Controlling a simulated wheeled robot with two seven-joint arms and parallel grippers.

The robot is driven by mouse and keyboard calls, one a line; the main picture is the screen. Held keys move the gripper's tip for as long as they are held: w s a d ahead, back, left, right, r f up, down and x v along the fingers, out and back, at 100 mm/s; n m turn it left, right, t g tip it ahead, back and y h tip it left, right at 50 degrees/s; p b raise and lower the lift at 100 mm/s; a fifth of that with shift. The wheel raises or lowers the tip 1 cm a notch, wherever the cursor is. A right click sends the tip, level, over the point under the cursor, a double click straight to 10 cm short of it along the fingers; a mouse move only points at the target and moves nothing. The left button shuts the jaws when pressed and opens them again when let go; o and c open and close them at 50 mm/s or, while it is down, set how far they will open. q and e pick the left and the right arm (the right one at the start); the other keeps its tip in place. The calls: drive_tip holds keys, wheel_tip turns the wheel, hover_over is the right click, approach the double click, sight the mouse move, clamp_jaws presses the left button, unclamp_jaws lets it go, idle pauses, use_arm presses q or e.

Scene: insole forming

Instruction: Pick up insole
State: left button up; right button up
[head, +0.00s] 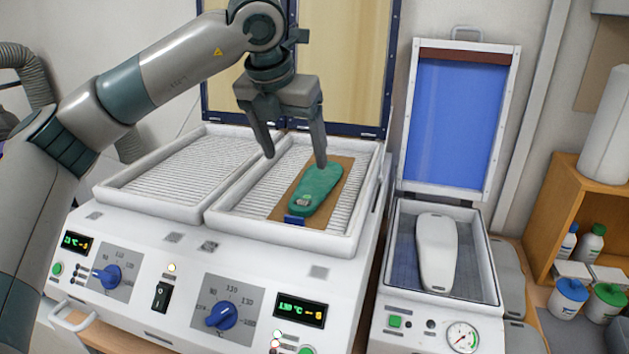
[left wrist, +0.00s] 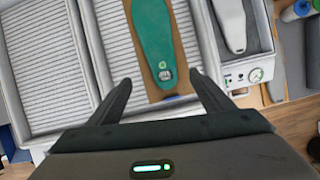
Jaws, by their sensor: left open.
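The green insole (head: 316,188) lies on a brown board (head: 281,208) in the right bay of the heater machine in the head view. It also shows in the left wrist view (left wrist: 152,38), ahead of the fingers and between their lines. My left gripper (head: 295,160) is open and empty, pointing down above the far part of the insole. One finger overlaps the insole's far end in the head view; I cannot tell whether it touches. In the left wrist view the two fingers (left wrist: 161,84) are spread wide. My right gripper is not in view.
The left ribbed bay (head: 180,165) is empty. A raised lid (head: 340,60) stands behind the bays. To the right, a press (head: 400,255) holds a white foot form (head: 436,252) under an open blue-lined lid (head: 447,125). A wooden shelf with bottles (head: 590,243) stands at far right.

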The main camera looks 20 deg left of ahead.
sight(306, 194)
use_arm(q)
drive_tip(key=p+x, duration=0.1)
drive_tip(key=x, duration=0.3)
drive_tip(key=shift+p, duration=0.35)
drive_tip(key=shift+w+f, duration=0.25)
drive_tip(key=shift+f, duration=0.45)
drive_tip(key=shift+p+x, duration=0.8)
drive_tip(key=shift+p, duration=0.4)
drive_tip(key=p+x, duration=0.1)
drive_tip(key=x, duration=0.1)
drive_tip(key=shift+d+f+p, duration=0.2)
drive_tip(key=shift+f+p, duration=0.15)
drive_tip(key=shift+f, duration=0.05)
drive_tip(key=shift+w+f, duration=0.15)
drive_tip(key=shift+f, duration=0.3)
drive_tip(key=c, duration=1.2)
